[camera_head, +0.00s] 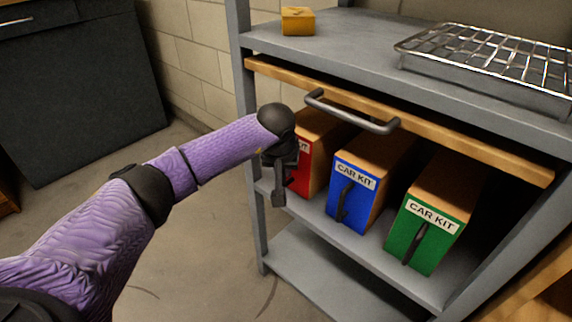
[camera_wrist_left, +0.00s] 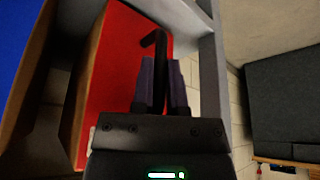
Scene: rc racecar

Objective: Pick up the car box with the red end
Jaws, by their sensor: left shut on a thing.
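The car box with the red end (camera_head: 304,176) stands at the left of the middle shelf, next to the post. My left gripper (camera_head: 286,160) is in front of it and covers part of the red face and label. In the left wrist view the red end (camera_wrist_left: 112,65) fills the left centre. The two fingers of my left gripper (camera_wrist_left: 161,82) are shut on the box's black handle (camera_wrist_left: 158,50), which runs between them with its hooked end showing. My right gripper is not in view.
A blue car box (camera_head: 352,192) and a green car box (camera_head: 424,234) stand to the right on the same shelf (camera_head: 388,262). A wooden drawer front with a grey handle (camera_head: 352,113) overhangs the boxes. A grey post (camera_head: 246,120) is close on the left.

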